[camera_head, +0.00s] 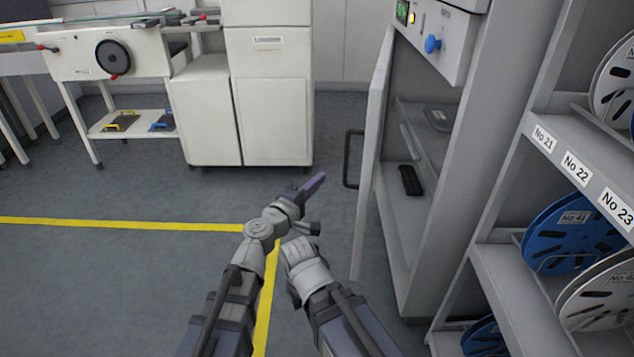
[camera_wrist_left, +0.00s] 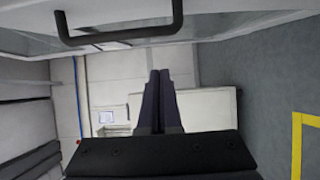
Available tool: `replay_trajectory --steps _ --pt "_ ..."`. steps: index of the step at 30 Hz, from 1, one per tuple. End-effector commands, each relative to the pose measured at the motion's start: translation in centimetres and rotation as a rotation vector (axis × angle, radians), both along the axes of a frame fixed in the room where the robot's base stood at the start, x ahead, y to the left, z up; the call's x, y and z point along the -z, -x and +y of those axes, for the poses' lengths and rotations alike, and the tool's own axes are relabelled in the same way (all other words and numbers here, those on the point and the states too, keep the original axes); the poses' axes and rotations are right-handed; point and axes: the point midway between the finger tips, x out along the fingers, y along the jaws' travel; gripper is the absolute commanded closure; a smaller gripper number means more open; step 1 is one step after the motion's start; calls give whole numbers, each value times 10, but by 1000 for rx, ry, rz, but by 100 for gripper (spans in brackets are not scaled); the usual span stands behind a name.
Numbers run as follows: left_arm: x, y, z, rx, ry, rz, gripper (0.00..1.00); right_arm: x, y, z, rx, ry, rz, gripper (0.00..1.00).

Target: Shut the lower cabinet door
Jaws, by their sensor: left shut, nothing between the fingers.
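The lower cabinet door (camera_head: 369,190) stands open in the head view, swung out from the grey cabinet (camera_head: 408,255). Its dark bar handle (camera_head: 349,160) is on the door's left face. The handle also shows at the top of the left wrist view (camera_wrist_left: 120,36), on a pale door face. My left gripper (camera_head: 316,184) is shut and empty, a little to the left of the handle and apart from it. Its dark fingers lie together in the left wrist view (camera_wrist_left: 157,90). My right forearm shows at the bottom; its gripper fingers are not visible.
Inside the cabinet lie a black handheld object (camera_head: 410,180) and a grey item (camera_head: 438,118). A reel rack (camera_head: 510,285) stands close on the right. A white cabinet (camera_head: 272,120) and a trolley (camera_head: 130,60) stand behind. Floor left of the door is clear, with yellow lines (camera_head: 120,223).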

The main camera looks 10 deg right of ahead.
Motion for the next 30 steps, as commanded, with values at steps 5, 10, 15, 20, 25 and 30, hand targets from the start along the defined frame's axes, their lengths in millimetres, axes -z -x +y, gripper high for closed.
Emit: replay_trajectory --steps 5,10,15,20,25,30 --pt "-30 0 0 0 0 0 100 -30 0 0 -3 1 0 100" --pt "-57 0 0 0 0 0 100 -57 0 -1 -2 3 0 100" --pt "-79 0 0 0 0 0 100 -79 0 -1 3 7 0 100" --pt "-87 0 0 0 0 0 100 -87 0 -2 6 8 1 100" --pt "-87 0 0 5 -7 -2 100 -87 0 -2 6 9 0 100" --pt "-84 8 -3 107 -135 -33 100 -100 0 -2 6 9 0 100"
